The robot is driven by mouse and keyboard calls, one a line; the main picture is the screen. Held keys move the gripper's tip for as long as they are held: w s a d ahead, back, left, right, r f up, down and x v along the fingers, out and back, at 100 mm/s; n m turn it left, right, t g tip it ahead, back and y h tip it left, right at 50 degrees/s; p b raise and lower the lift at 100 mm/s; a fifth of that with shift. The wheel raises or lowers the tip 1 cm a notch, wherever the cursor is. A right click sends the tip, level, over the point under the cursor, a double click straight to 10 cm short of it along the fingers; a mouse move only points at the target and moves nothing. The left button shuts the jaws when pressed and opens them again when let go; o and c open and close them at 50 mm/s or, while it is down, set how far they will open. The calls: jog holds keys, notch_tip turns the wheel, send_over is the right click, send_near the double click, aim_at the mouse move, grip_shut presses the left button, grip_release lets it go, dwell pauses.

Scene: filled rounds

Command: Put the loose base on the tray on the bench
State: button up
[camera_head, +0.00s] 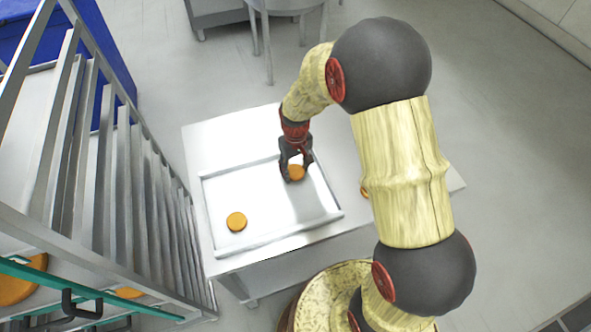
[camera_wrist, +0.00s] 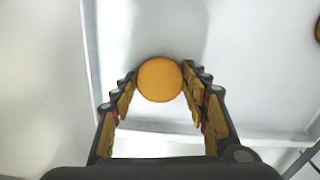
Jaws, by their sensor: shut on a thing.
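My gripper (camera_head: 294,162) is shut on an orange round base (camera_head: 297,173), over the right back part of the pale tray (camera_head: 272,208). In the wrist view the base (camera_wrist: 160,80) sits between the fingertips of my gripper (camera_wrist: 160,88), with the tray floor (camera_wrist: 250,75) behind it. I cannot tell whether the base touches the tray floor. A second orange base (camera_head: 236,221) lies on the tray at the front left; an orange base (camera_wrist: 318,29) is cut by the right edge of the wrist view.
The tray lies on a white bench (camera_head: 215,143). A grey slatted rack (camera_head: 120,190) stands close on the left. The tray's middle is clear.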

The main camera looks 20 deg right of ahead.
jog(key=shift+f, duration=0.15)
jog(key=o, duration=0.8)
notch_tip(320, 180, up, 12)
jog(key=p, duration=0.2)
notch_tip(320, 180, up, 14)
jog(key=t, duration=0.2)
send_over(295, 172)
jog(key=s, duration=0.7)
jog(key=s+r+t, duration=0.1)
jog(key=s+r, duration=0.1)
jog(key=s, duration=0.3)
jog(key=s+r+m+t, duration=0.1)
jog(key=s+r, duration=0.2)
jog(key=s, duration=0.2)
jog(key=s+r+t, duration=0.1)
jog(key=s+r, duration=0.2)
jog(key=s, duration=0.1)
jog(key=shift+s+m+t, duration=0.3)
jog(key=shift+s+m, duration=0.1)
